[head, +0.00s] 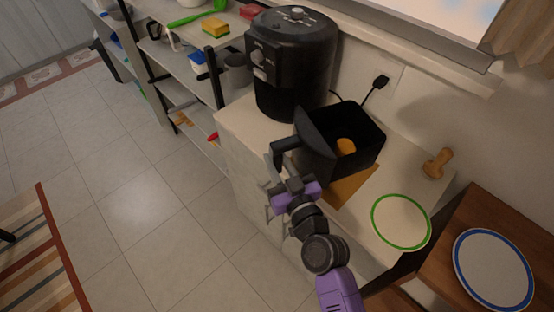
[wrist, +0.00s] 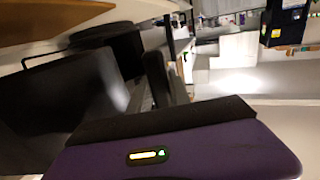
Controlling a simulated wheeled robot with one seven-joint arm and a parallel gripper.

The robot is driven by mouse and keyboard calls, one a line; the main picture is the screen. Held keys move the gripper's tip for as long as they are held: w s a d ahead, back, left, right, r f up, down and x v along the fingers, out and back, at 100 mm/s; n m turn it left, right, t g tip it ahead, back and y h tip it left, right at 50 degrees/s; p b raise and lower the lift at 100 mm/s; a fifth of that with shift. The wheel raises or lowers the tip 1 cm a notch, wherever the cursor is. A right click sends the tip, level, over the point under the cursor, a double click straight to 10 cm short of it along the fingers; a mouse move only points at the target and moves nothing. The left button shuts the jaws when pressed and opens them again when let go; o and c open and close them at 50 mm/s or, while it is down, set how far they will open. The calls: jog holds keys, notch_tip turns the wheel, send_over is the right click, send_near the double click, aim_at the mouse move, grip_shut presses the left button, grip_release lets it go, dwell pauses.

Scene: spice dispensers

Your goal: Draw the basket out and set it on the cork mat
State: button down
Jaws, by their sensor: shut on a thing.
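The black basket (head: 368,138) is out of the black air fryer (head: 291,62) and stands to its right, open at the top. An orange-brown piece (head: 346,146) lies inside it. The cork mat (head: 352,187) shows as a tan strip below the basket; the rest is hidden. I cannot tell whether the basket touches the mat. My gripper (head: 290,184) is at the basket's handle (head: 285,147), on its left front side, and is shut on it. In the wrist view the dark basket (wrist: 60,100) fills the left; the grip itself is unclear.
A green-rimmed plate (head: 401,221) lies right of the mat, with a wooden stamp-like object (head: 437,163) behind it. A blue-rimmed plate (head: 493,269) lies on the brown table at right. A shelf (head: 185,60) with kitchen items stands left. The wall socket (head: 381,82) is behind.

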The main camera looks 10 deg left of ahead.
jog(key=shift+f+b, duration=1.95)
jog(key=shift+b, duration=0.15)
jog(key=c, duration=1.1)
grip_release()
jog(key=shift+f, duration=0.2)
jog(key=shift+s+d, duration=0.2)
jog(key=shift+s, duration=0.15)
jog(key=b+v, duration=0.2)
jog(key=v, duration=0.5)
jog(key=shift+r, duration=0.1)
